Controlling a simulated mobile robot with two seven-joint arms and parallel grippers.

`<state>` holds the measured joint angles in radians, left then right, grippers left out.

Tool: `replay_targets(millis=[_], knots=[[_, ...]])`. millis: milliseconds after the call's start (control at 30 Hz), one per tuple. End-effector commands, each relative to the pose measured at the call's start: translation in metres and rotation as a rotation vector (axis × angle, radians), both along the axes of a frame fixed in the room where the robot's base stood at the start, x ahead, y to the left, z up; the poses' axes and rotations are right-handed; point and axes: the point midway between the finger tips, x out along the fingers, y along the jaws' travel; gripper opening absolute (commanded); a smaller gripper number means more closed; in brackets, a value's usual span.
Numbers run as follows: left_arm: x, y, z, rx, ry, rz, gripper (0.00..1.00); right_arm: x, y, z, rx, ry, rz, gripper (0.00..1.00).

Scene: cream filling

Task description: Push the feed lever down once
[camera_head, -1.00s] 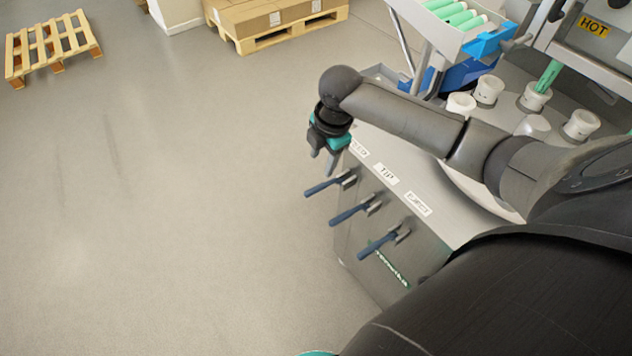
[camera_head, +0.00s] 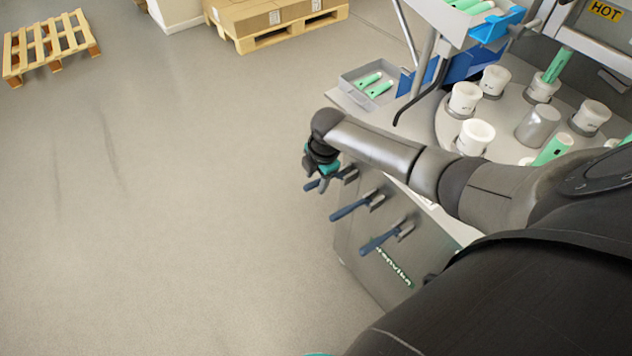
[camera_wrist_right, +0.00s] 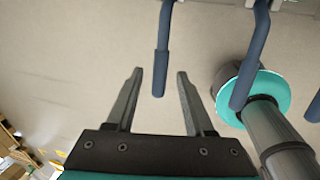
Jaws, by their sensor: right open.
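Three blue-handled levers stick out from the front of the grey machine (camera_head: 350,225). The farthest one, the feed lever (camera_head: 311,185), is partly covered by my right gripper (camera_head: 323,188). Its handle looks roughly level with the other two, the tip lever (camera_head: 350,210) and the eject lever (camera_head: 379,242). My right gripper is open and points down at the feed lever. My left gripper is not in view.
The tip lever (camera_wrist_right: 255,55) is close beside the gripper in the wrist view. White cups (camera_head: 475,137) and green tubes stand on the machine's top. A grey tray (camera_head: 352,87) with green pieces is behind. Floor left of the machine is clear.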

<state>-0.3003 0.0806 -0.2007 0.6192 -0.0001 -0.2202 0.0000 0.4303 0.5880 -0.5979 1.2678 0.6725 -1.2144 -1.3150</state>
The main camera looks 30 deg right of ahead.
Motion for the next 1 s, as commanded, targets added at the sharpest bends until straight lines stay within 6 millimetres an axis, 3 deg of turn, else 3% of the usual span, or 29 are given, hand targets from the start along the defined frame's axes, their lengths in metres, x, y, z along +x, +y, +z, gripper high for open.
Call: replay_targets(millis=[433,900,1000], knots=[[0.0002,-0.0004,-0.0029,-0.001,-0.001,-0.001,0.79,0.0019,0.0003,-0.0082,-0.001,0.000,0.001,0.53],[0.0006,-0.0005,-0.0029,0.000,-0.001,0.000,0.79,0.0016,0.0002,-0.0082,0.000,0.000,0.001,0.00],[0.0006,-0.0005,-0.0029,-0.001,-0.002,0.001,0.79,0.0016,0.0002,-0.0082,0.000,0.000,0.001,0.00]])
